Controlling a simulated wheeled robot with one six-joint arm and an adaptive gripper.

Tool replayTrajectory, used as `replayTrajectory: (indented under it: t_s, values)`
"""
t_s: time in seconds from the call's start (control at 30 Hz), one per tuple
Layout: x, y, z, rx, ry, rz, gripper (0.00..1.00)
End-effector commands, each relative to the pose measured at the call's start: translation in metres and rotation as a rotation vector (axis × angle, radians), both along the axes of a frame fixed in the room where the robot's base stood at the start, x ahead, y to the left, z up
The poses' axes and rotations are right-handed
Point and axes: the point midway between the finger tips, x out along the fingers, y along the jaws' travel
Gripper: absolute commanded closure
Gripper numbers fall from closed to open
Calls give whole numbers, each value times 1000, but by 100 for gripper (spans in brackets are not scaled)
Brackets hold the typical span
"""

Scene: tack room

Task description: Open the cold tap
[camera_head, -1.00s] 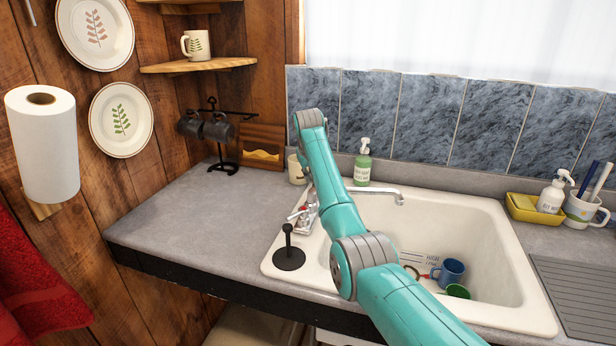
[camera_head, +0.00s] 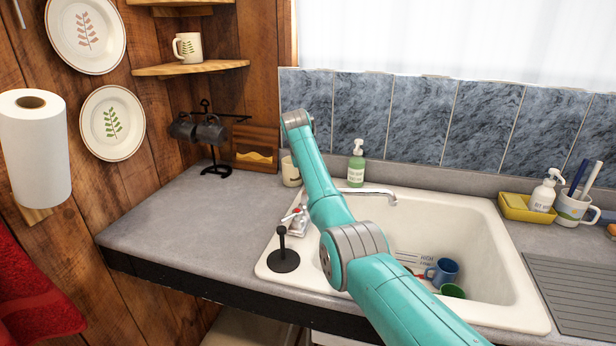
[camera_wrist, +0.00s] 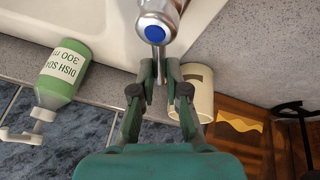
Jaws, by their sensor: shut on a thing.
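The cold tap's chrome knob with a blue dot (camera_wrist: 154,32) is at the top middle of the wrist view. Its thin lever (camera_wrist: 159,64) points down between the fingertips of my gripper (camera_wrist: 160,72). The fingers are shut on this lever. In the head view, the tap's chrome body and a red-marked handle (camera_head: 293,216) show left of my arm, and the spout (camera_head: 378,194) reaches over the sink. My arm hides the gripper and the cold tap there.
A green dish soap bottle (camera_wrist: 63,73) and a cream mug (camera_wrist: 197,88) stand close on either side of my gripper. The white sink (camera_head: 500,270) holds a blue mug (camera_head: 446,270).

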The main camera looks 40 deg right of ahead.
Motion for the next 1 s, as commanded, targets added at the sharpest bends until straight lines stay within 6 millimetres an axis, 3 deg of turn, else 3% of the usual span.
replayTrajectory:
  t_s: [0.07, 0.1, 0.2, 0.57, 0.77, 1.0]
  values:
    - [-1, 1, -2, 2, 5, 0, 100]
    - [-1, 1, -2, 2, 5, 1, 84]
    - [-1, 1, -2, 2, 5, 1, 61]
    - [-1, 2, 3, 1, 1, 1, 61]
    - [-6, 11, 27, 0, -2, 2, 61]
    - [-17, 28, 70, 0, -1, 1, 61]
